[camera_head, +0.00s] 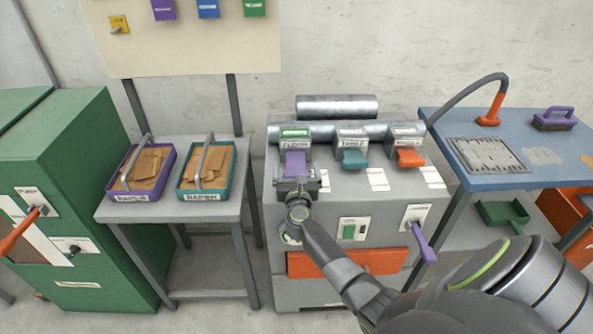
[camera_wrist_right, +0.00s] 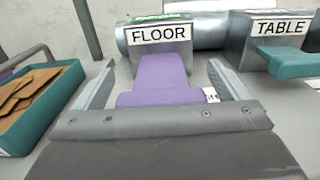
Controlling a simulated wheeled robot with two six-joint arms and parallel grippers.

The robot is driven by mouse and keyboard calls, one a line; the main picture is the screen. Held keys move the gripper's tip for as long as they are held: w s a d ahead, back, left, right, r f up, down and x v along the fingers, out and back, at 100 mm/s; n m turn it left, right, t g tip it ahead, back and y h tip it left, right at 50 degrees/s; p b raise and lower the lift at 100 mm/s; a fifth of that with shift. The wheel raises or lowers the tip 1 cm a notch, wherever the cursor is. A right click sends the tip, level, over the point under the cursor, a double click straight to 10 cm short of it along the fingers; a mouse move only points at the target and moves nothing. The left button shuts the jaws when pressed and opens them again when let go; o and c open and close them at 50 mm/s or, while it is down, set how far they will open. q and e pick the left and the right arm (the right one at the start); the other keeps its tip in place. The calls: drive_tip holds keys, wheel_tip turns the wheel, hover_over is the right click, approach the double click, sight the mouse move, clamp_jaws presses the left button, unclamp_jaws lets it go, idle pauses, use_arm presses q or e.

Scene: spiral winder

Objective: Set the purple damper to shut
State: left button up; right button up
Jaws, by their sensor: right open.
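The purple damper (camera_head: 295,163) is a flat purple handle sticking out toward me below the FLOOR label, on the left of the grey machine's metal pipe. In the right wrist view the purple damper (camera_wrist_right: 162,72) lies between the two fingers of my right gripper (camera_wrist_right: 158,85). The fingers stand apart with visible gaps on both sides of it. In the head view my right gripper (camera_head: 298,190) is just in front of the handle and hides its near end. A green plate (camera_head: 295,133) shows above the FLOOR label. My left gripper is not in view.
A teal damper (camera_head: 352,159) marked TABLE and an orange damper (camera_head: 411,158) sit to the right. A purple lever (camera_head: 421,243) is on the machine's front. Two trays, purple-rimmed (camera_head: 122,193) and teal-rimmed (camera_head: 188,184), stand on the left table. A blue bench (camera_head: 510,181) is at right.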

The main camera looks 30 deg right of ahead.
sight(295, 150)
drive_tip(key=c, duration=1.4)
drive_tip(key=b+x, duration=0.2)
drive_tip(key=x, duration=0.3)
drive_tip(key=shift+f+b, duration=0.15)
drive_tip(key=shift+b, duration=0.2)
drive_tip(key=shift+w+d, duration=0.2)
drive_tip(key=shift+w, duration=0.1)
drive_tip(key=shift+r, duration=0.3)
drive_tip(key=o, duration=1.4)
drive_tip(key=shift+w+f, duration=0.15)
